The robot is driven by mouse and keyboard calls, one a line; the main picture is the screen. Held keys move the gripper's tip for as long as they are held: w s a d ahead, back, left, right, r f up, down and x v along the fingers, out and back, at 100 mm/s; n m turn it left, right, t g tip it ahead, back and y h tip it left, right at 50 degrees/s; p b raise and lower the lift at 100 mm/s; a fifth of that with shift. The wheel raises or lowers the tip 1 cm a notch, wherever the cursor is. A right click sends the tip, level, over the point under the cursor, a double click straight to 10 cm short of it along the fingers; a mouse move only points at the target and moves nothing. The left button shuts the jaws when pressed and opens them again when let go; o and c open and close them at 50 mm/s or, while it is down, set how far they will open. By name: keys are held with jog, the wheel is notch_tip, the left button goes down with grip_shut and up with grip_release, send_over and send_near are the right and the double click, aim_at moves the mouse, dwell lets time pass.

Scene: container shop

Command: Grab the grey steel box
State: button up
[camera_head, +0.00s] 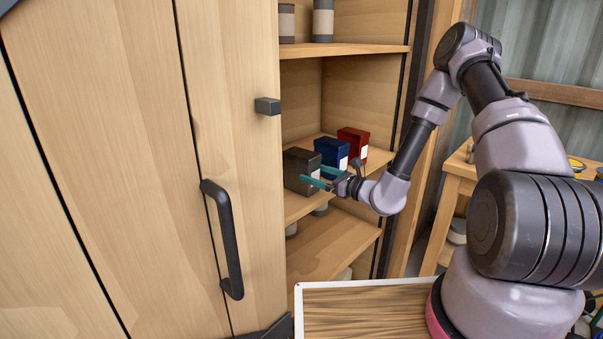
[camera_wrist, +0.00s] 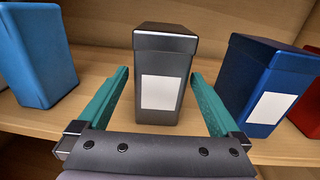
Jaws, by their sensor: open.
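The grey steel box (camera_head: 299,171) is a dark grey, upright box with a white label on its front, standing on the middle shelf of the wooden cabinet. In the wrist view the grey steel box (camera_wrist: 165,55) is centred ahead. My gripper (camera_head: 320,177) reaches in from the right, at the box's front. In the wrist view my gripper (camera_wrist: 160,85) is open, with one teal finger left of the box and one right of it. There is a gap on both sides, and the box's base sits on the shelf.
A dark blue box (camera_head: 332,153) stands close on the right, near my right finger, with a red box (camera_head: 353,143) beyond it. A lighter blue box (camera_wrist: 38,50) stands to the left in the wrist view. Cans (camera_head: 323,20) stand on the upper shelf (camera_head: 345,50).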

aim_at(301, 168)
jog(key=shift+x, duration=3.15)
jog(key=shift+r, duration=0.1)
grip_shut()
